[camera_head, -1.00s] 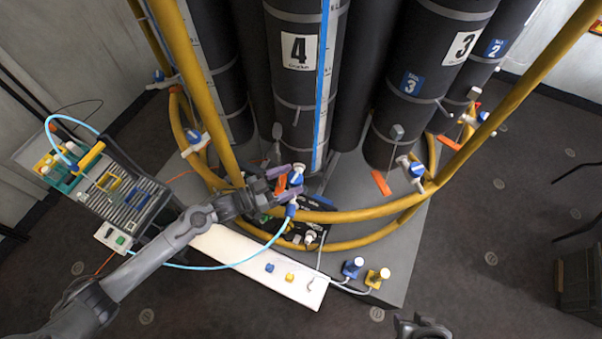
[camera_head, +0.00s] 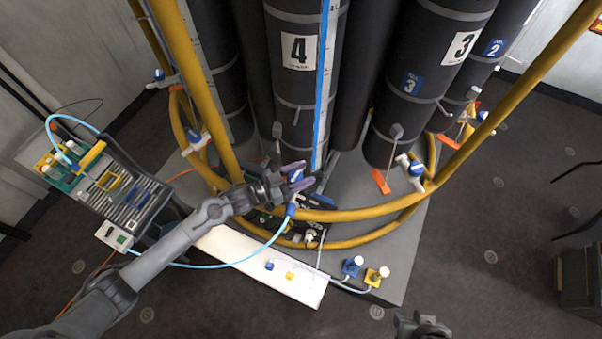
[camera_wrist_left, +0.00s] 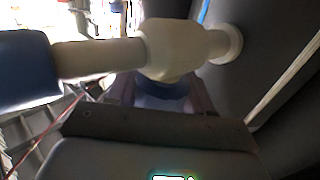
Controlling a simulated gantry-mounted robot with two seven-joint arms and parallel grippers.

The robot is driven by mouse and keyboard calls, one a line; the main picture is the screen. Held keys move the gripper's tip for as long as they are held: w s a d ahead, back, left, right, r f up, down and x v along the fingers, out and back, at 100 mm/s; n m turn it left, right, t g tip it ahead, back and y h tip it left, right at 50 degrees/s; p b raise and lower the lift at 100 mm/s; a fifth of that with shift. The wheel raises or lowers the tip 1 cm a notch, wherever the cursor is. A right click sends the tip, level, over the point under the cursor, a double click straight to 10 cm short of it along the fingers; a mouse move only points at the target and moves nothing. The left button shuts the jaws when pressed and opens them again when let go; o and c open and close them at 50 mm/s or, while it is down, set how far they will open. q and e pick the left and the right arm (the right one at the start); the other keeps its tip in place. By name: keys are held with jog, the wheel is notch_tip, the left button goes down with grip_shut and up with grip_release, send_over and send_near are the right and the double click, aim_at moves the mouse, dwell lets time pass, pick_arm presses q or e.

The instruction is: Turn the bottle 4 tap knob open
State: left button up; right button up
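Bottle 4 (camera_head: 296,95) is a tall black cylinder with a white "4" label, standing at the back centre. Its tap is at the bottle's foot, mostly hidden by my left gripper (camera_head: 299,177) in the head view. In the left wrist view, the tap's white body (camera_wrist_left: 172,48) runs across the picture, with a blue knob (camera_wrist_left: 163,90) under it. My left gripper's fingers (camera_wrist_left: 163,98) stand apart on either side of this knob; whether they touch it is unclear. My right gripper (camera_head: 424,326) is partly visible at the bottom edge, and its fingers are unclear.
A yellow rail (camera_head: 350,216) curves around the bottles. A light-blue hose (camera_head: 240,260) hangs below my left gripper. A white board (camera_head: 290,283) lies in front. Bottle 3 (camera_head: 430,60) and its tap (camera_head: 412,168) are to the right. A grey ribbed case (camera_head: 130,195) is at left.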

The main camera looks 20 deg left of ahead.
pick_arm(q)
jog(key=shift+c, duration=0.8)
jog(key=shift+r+n+t+y+p, duration=0.2)
jog(key=shift+n+t+y+p, duration=0.7)
jog(key=shift+y+p, duration=0.2)
jog(key=shift+w+a+f+n+t+y, duration=0.15)
jog(key=shift+n+t+y, duration=0.5)
jog(key=shift+y, duration=0.25)
jog(key=o, duration=1)
jog(key=shift+c, duration=0.2)
